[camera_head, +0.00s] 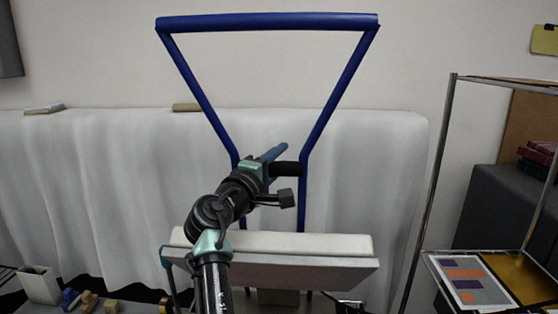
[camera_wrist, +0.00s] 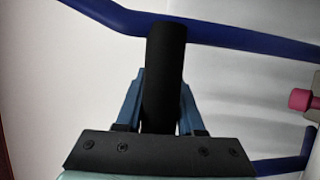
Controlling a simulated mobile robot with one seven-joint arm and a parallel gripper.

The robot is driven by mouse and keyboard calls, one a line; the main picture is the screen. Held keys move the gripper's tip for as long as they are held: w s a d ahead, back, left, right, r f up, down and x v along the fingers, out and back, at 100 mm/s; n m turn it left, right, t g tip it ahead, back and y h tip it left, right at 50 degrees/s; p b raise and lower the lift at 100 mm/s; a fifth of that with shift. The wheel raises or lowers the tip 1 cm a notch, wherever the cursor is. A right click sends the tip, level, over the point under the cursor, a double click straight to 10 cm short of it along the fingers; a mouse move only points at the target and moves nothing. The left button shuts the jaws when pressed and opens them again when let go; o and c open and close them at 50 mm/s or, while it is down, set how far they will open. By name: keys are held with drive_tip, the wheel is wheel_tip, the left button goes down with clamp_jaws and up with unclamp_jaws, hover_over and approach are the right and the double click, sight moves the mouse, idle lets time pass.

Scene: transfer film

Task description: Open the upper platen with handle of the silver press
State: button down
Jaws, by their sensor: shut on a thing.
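A blue tubular frame (camera_head: 318,120) rises above the press in the head view, with a wide crossbar at its top. A black handle grip (camera_head: 290,169) sticks out sideways from the frame's right bar. My gripper (camera_head: 273,155) is at this grip. In the wrist view, my gripper's blue fingers (camera_wrist: 163,95) close around the black grip (camera_wrist: 165,55), which joins a blue tube (camera_wrist: 225,36). A pale grey slab (camera_head: 300,243), seemingly the upper platen, lies below my gripper, partly hidden by my arm. I cannot tell how far it is open.
A white draped surface (camera_head: 90,170) stands behind the press. A metal rack (camera_head: 443,160) with a colour-patched sheet (camera_head: 472,280) is at the right. A pale container (camera_head: 40,285) and several small blocks (camera_head: 88,301) are at the lower left.

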wheel_tip(320, 180, down, 2)
drive_tip(key=shift+d, duration=0.1)
drive_tip(key=c, duration=0.9)
unclamp_jaws()
drive_tip(key=shift+w, duration=0.1)
drive_tip(key=o, duration=0.4)
drive_tip(key=shift+w, duration=0.2)
drive_tip(key=shift+s+a+f, duration=0.2)
drive_tip(key=shift+s+a, duration=0.05)
drive_tip(key=shift+s, duration=0.15)
drive_tip(key=b+v, duration=0.1)
drive_tip(key=v, duration=0.3)
drive_tip(key=b+v, duration=0.2)
drive_tip(key=v, duration=0.2)
drive_tip(key=r+b+v, duration=0.1)
drive_tip(key=b+v, duration=0.1)
drive_tip(key=v, duration=0.2)
drive_tip(key=shift+s, duration=0.1)
